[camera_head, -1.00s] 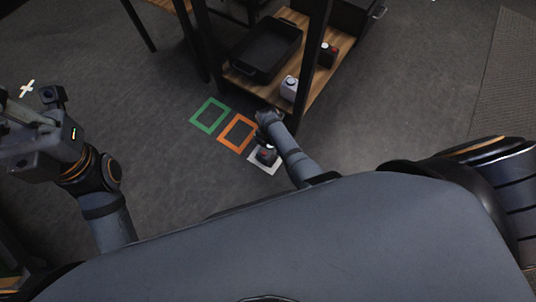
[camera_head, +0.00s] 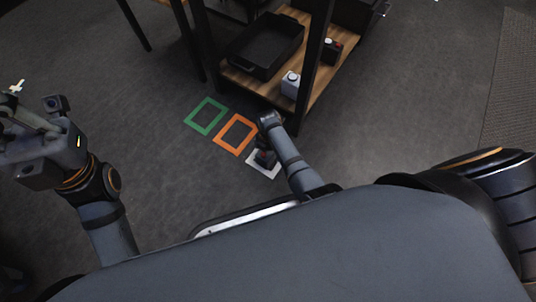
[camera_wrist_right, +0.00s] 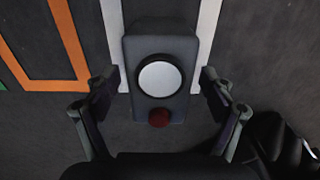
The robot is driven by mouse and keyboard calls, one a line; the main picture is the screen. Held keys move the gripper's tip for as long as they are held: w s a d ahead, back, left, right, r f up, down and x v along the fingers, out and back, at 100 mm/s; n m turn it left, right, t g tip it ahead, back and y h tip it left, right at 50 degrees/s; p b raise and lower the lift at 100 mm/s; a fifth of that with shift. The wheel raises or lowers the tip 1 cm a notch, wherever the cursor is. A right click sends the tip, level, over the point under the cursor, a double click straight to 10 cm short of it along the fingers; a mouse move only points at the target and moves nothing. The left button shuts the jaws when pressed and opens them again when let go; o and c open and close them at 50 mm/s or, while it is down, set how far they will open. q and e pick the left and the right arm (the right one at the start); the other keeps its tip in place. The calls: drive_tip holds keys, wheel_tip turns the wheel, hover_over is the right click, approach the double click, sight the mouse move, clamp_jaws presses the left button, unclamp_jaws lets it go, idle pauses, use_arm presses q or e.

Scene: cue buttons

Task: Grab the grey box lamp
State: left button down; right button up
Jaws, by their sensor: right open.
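The grey box lamp (camera_wrist_right: 160,78) is a dark grey box with a round white lamp and a red button on its top. In the right wrist view it stands upright between the fingers of my right gripper (camera_wrist_right: 160,93), which is open, with a visible gap on both sides. In the head view my right gripper (camera_head: 266,147) is low over the white square outline (camera_head: 277,171) and hides most of the box. My left gripper (camera_head: 22,125) is at the far left, away from the box; its fingers are not clear enough to read.
An orange square outline (camera_head: 221,139) and a green one (camera_head: 193,122) lie beside the white one. A shelf (camera_head: 238,86) behind holds a black tray (camera_head: 262,48), a whitish box (camera_head: 291,86) and a dark box with red (camera_head: 331,52). A black shelf post stands near my right arm.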

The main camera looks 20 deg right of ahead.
drive_tip(key=c, duration=1.7)
